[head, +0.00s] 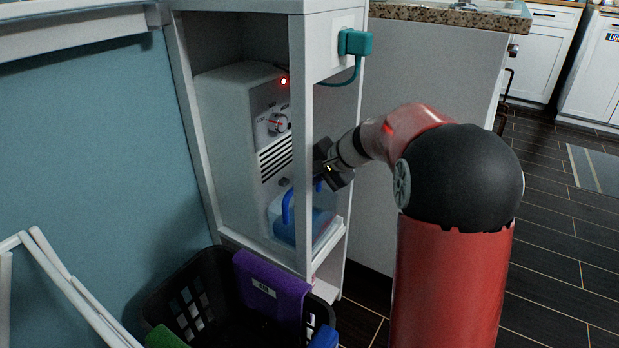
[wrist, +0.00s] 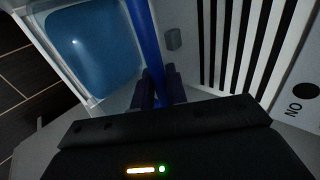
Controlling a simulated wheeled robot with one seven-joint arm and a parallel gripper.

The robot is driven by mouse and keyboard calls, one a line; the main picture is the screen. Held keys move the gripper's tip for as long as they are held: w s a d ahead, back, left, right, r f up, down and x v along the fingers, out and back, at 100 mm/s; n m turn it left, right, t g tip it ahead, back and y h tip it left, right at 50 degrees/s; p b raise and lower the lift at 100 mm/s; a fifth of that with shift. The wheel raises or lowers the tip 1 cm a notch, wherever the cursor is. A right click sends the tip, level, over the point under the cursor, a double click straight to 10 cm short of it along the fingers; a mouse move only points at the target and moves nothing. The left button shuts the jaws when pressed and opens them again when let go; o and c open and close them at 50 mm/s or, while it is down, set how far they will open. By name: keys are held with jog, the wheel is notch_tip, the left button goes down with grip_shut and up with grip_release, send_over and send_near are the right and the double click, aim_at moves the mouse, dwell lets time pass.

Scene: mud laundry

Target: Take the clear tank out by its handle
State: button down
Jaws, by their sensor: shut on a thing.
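The clear tank (head: 290,232) holds blue liquid and sits low in the front of a grey machine (head: 232,150) inside a narrow white cabinet. Its blue handle (head: 287,207) rises above it in the head view, partly hidden by the cabinet's front post. My gripper (wrist: 158,88) is shut on the blue handle (wrist: 143,35) in the wrist view, with a dark finger on each side of it. The tank also shows at the upper left there (wrist: 95,50). In the head view my gripper is partly behind the post, reaching in from the right.
The white cabinet post (head: 301,140) stands in front of the machine. A teal plug (head: 355,43) with a cord sits above my arm. A black basket (head: 190,300) with a purple cloth (head: 272,285) stands below the cabinet front. Dark floor (head: 550,250) is open at the right.

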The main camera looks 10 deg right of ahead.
jog(key=shift+r, duration=0.35)
jog(key=shift+r+p, duration=1)
jog(key=shift+r, duration=0.15)
